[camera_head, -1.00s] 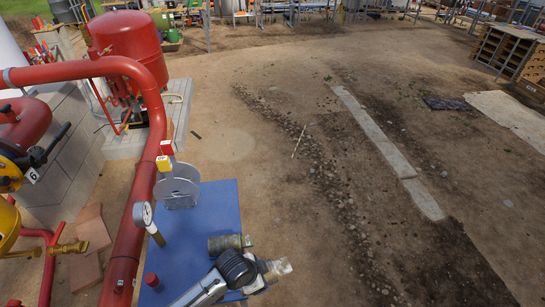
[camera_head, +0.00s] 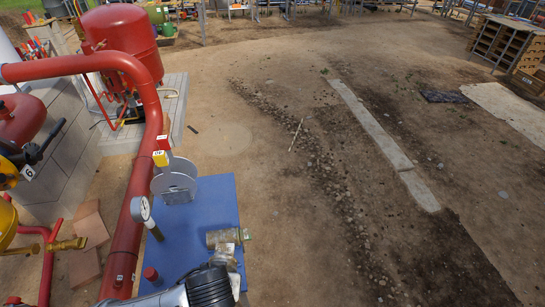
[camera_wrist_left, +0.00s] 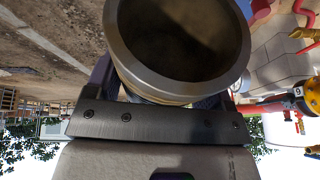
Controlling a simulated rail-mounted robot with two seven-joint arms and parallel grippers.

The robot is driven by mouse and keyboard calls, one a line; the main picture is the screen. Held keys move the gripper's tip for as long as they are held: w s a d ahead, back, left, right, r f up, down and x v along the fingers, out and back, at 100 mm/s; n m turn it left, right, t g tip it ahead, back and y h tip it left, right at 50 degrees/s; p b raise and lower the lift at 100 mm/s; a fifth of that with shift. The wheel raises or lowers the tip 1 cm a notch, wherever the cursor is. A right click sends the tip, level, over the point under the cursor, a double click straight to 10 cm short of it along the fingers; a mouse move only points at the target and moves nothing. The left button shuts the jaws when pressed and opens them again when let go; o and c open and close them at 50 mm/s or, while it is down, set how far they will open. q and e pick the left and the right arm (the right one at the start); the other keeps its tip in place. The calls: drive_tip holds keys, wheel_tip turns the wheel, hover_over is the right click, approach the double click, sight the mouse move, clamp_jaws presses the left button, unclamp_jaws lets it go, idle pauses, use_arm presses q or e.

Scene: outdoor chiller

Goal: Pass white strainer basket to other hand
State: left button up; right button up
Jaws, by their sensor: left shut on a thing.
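My left arm comes in at the bottom of the head view, with its gripper (camera_head: 228,262) low over the front right of the blue mat. In the left wrist view a wide hollow round vessel with a grey rim (camera_wrist_left: 172,92) sits between the dark fingers, open end facing the camera. I take it to be the white strainer basket, though its colour looks grey and tan here. My left gripper is shut on it. My right gripper is not in view.
Bare ground lies to the right.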

use_arm(q)
drive_tip(key=w+a+r, duration=0.3)
drive_tip(key=a+r, duration=0.1)
drive_tip(key=r, duration=0.3)
drive_tip(key=w+a+r, duration=0.3)
drive_tip(key=a+r, duration=0.1)
drive_tip(key=r, duration=0.3)
drive_tip(key=s+r+m+h+p, duration=0.2)
drive_tip(key=r+m+p, duration=0.3)
drive_tip(key=r+p, duration=0.6)
drive_tip(key=s+p, duration=0.1)
drive_tip(key=p, duration=0.8)
drive_tip(key=shift+d+r, duration=0.2)
drive_tip(key=shift+r, duration=0.2)
drive_tip(key=shift+r, duration=0.1)
